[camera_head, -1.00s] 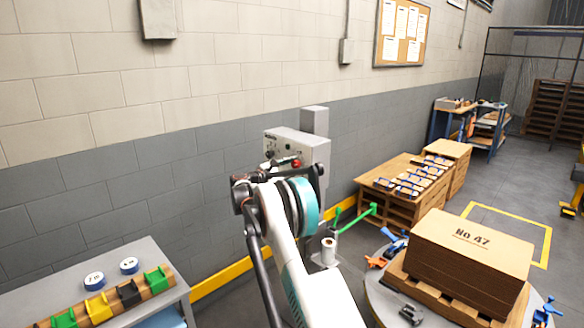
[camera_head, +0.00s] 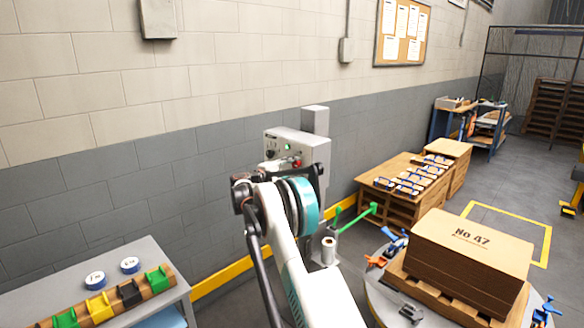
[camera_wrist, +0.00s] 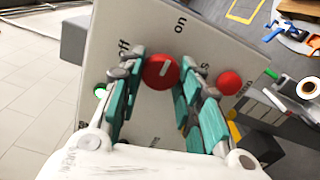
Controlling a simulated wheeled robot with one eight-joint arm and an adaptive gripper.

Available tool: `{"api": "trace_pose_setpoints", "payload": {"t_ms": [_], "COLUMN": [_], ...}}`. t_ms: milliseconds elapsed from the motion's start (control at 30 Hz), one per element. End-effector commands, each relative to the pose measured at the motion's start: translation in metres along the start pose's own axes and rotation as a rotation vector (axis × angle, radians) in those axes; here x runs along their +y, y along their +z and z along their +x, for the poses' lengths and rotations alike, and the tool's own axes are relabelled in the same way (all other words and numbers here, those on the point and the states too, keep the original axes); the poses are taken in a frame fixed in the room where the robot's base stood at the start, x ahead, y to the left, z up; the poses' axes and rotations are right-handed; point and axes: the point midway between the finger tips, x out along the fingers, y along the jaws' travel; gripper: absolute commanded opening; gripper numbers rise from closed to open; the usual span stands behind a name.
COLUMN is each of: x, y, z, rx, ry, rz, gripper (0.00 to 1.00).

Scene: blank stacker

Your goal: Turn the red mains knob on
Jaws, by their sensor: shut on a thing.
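The red mains knob (camera_wrist: 158,74) is on a pale grey control panel (camera_wrist: 140,25), between the printed words "off" and "on". The white line on its face slants up toward the "on" side. My gripper (camera_wrist: 161,59) is shut on the knob, with a teal-padded finger on each side of it. A green lamp (camera_wrist: 101,92) glows on the panel, and a green light (camera_head: 287,146) also shows in the head view. In the head view the panel (camera_head: 312,143) stands by the wall, its lower part hidden by my arm.
A second red button (camera_wrist: 229,82) sits on the panel just right of my right finger. In the head view, a round table with a cardboard stack (camera_head: 470,255) is at the right, and a grey bench (camera_head: 130,262) with coloured holders is at the left.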

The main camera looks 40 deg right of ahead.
Motion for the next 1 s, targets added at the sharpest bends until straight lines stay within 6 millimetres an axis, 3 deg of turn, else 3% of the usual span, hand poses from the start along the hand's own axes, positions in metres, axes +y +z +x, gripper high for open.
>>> {"api": "trace_pose_setpoints", "payload": {"t_ms": [333, 367, 433, 800, 1000], "x": [-0.001, -0.001, -0.001, 0.0, 0.0], "y": [0.0, 0.0, 0.0, 0.0, -0.001], "z": [0.0, 0.0, 0.0, -0.002, -0.027], "rx": [-0.001, -0.001, -0.001, 0.0, 0.003], "ry": [-0.002, -0.002, -0.002, -0.001, 0.0], "rz": [0.003, 0.003, 0.002, 0.001, 0.001], "gripper": [0.08, 0.39, 0.53, 0.53, 0.53]}}
